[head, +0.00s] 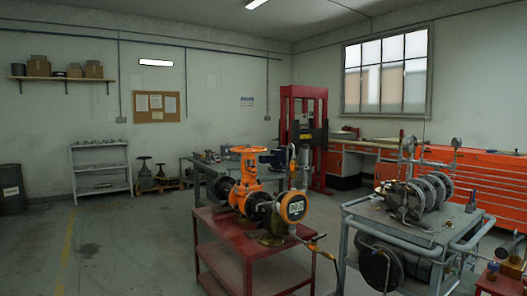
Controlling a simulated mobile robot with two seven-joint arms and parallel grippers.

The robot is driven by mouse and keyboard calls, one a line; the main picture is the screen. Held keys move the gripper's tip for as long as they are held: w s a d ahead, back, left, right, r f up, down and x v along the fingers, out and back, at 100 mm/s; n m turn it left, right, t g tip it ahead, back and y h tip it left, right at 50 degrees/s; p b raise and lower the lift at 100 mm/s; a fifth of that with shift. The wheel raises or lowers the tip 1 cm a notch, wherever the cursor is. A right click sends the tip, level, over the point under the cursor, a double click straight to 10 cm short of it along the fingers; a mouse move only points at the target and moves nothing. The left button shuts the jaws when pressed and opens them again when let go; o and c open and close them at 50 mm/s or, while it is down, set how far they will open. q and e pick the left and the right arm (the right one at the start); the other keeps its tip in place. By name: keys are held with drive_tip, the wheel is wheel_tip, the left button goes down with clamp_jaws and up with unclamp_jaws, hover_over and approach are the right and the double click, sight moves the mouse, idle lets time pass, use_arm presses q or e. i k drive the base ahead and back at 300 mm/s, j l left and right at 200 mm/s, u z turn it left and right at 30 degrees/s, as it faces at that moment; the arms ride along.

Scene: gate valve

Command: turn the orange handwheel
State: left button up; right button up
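The orange handwheel (249,149) sits on top of an orange gate valve (246,188), seen nearly edge-on as a flat rim. The valve stands upright on a red metal table (222,228) near the middle of the head view. Dark flanged pipe ends show on both sides of the valve body. Neither of my grippers is in view, and nothing is touching the handwheel.
A round orange-rimmed device (293,207) stands close to the valve's right. A grey workbench (203,169) and red press (284,122) are behind. The floor at left (115,245) is clear.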

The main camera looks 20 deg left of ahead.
sight(249, 149)
drive_tip(key=i+j+z, duration=0.25)
drive_tip(key=i+j, duration=0.25)
drive_tip(key=j, duration=0.15)
drive_tip(key=i+j+z, duration=0.15)
drive_tip(key=j, duration=0.2)
drive_tip(key=i+j+z, duration=0.15)
drive_tip(key=i+j, duration=0.15)
drive_tip(key=j, duration=0.2)
drive_tip(key=i+j, duration=0.35)
drive_tip(key=j, duration=0.3)
drive_tip(key=i+j, duration=0.2)
drive_tip(key=j, duration=0.15)
drive_tip(key=i+j+z, duration=0.1)
drive_tip(key=j, duration=0.25)
drive_tip(key=i, duration=0.05)
